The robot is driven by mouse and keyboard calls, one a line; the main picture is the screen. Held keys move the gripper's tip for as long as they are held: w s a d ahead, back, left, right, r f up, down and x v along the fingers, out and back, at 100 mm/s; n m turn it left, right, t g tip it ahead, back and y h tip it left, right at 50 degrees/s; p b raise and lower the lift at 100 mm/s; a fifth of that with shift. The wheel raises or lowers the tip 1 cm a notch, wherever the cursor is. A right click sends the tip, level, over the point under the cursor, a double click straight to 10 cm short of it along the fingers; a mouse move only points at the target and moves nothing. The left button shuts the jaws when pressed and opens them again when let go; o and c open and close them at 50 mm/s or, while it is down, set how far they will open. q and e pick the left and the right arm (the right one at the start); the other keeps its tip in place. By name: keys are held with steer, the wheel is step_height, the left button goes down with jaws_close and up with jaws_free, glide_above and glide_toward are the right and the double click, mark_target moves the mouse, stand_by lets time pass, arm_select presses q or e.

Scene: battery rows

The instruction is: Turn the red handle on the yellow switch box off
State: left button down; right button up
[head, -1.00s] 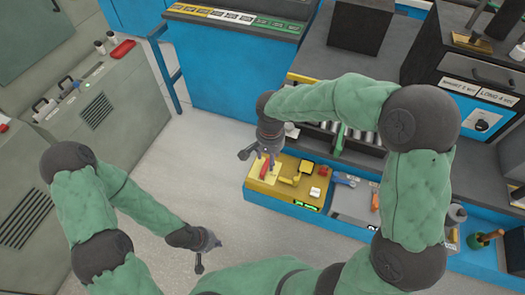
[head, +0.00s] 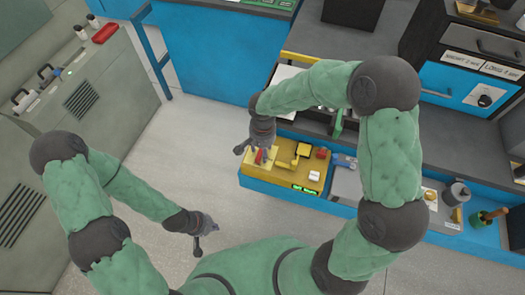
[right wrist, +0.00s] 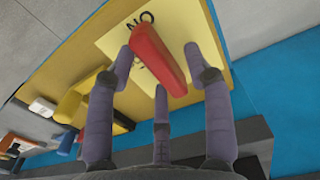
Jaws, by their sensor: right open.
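The yellow switch box (head: 310,184) stands on the blue bench, with a pale label plate at its left end. The red handle (right wrist: 158,60) sits on that plate, and the letters "ON" show near its upper end in the right wrist view. In the head view the handle (head: 260,157) is partly hidden by my right gripper (head: 254,153). My right gripper, seen in the right wrist view (right wrist: 160,62), is open, with a finger on each side of the handle and a third below it. I cannot tell whether they touch it. My left gripper (head: 205,238) is open and empty above the floor.
The box also carries a yellow lever (head: 302,150), a white button (head: 314,175) and a green display (head: 304,189). A grey tray (head: 346,183) with tools lies to its right. A grey cabinet (head: 120,110) stands at left. The floor between is clear.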

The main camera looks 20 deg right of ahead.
steer(key=shift+f, duration=0.15)
jaws_close()
stand_by(0.4)
steer(key=n+p, duration=0.2)
steer(key=n, duration=0.2)
steer(key=shift+n, duration=0.4)
steer(key=n+p, duration=0.2)
steer(key=n, duration=0.2)
steer(key=shift+w+n, duration=0.15)
steer(key=shift+n, duration=0.15)
steer(key=n+p, duration=0.2)
steer(key=n, duration=0.2)
steer(key=shift+w, duration=0.1)
steer(key=shift+w+a+n+p, duration=0.1)
steer(key=shift+n+p, duration=1.05)
steer(key=shift+n, duration=1.15)
